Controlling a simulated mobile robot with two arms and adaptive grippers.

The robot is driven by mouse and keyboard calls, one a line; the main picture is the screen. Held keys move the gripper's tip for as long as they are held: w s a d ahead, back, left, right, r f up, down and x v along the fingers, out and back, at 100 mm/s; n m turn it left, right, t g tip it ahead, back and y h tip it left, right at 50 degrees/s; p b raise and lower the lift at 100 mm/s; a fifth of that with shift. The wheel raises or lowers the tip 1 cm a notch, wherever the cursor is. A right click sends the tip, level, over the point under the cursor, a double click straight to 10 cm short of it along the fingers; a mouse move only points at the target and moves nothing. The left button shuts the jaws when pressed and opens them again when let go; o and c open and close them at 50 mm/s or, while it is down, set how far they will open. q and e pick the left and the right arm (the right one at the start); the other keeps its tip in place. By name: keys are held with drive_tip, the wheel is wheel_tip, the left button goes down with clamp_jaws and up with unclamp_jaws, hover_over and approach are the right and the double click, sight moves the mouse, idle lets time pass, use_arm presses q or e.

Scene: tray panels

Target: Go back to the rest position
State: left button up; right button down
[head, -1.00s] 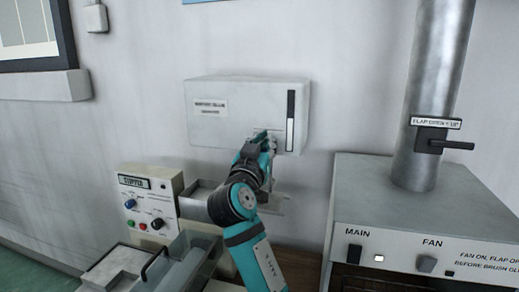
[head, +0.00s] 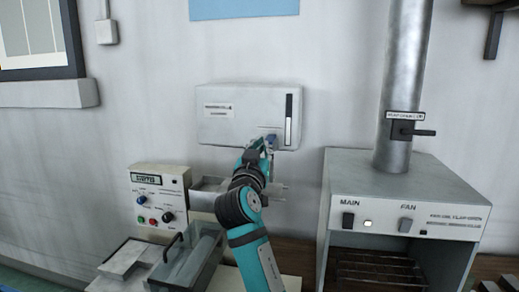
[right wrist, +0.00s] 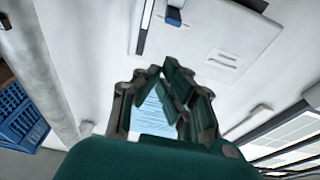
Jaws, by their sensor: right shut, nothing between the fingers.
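My right gripper (head: 262,145) is just in front of the lower edge of a white wall-mounted box (head: 240,128), near the box's small blue part (head: 272,139). In the head view I cannot tell whether it touches the box. In the right wrist view, the fingers of my right gripper (right wrist: 160,76) are closed together with nothing between them. A white box face (right wrist: 200,45) with a blue part (right wrist: 174,16) shows beyond them. My left gripper is not in view.
Below the arm stand a control panel with knobs (head: 158,185) and a clear-sided container with a black handle (head: 190,262). At right is a grey hood unit (head: 400,185) with MAIN and FAN switches and a metal duct (head: 405,85). Bare wall surrounds the box.

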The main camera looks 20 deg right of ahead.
drive_tip(key=s+f+n+g+y, duration=0.15)
drive_tip(key=s+f, duration=0.25)
drive_tip(key=f, duration=0.7)
drive_tip(key=s+d+f+n+g+y, duration=0.1)
drive_tip(key=s+f+g+y, duration=0.3)
drive_tip(key=f, duration=0.6)
drive_tip(key=s+f+n+g, duration=0.1)
drive_tip(key=s+f, duration=0.4)
drive_tip(key=f, duration=0.6)
drive_tip(key=s+a+f+n+g+y, duration=0.2)
drive_tip(key=s+f, duration=0.3)
drive_tip(key=s, duration=0.5)
drive_tip(key=s+a+f+n+g+y, duration=0.1)
drive_tip(key=s+a+f+g+y, duration=0.3)
drive_tip(key=s, duration=0.6)
drive_tip(key=s+f+n+g, duration=0.1)
drive_tip(key=s+f+n, duration=0.1)
drive_tip(key=s+f, duration=0.65)
drive_tip(key=s+f+g, duration=0.2)
drive_tip(key=s+f, duration=0.1)
drive_tip(key=f, duration=2.3)
drive_tip(key=s+d+f, duration=0.2)
drive_tip(key=s+f, duration=1.1)
drive_tip(key=s, duration=0.3)
drive_tip(key=shift+d+f+g, duration=0.35)
drive_tip(key=shift+d+f, duration=0.05)
drive_tip(key=shift+n, duration=0.25)
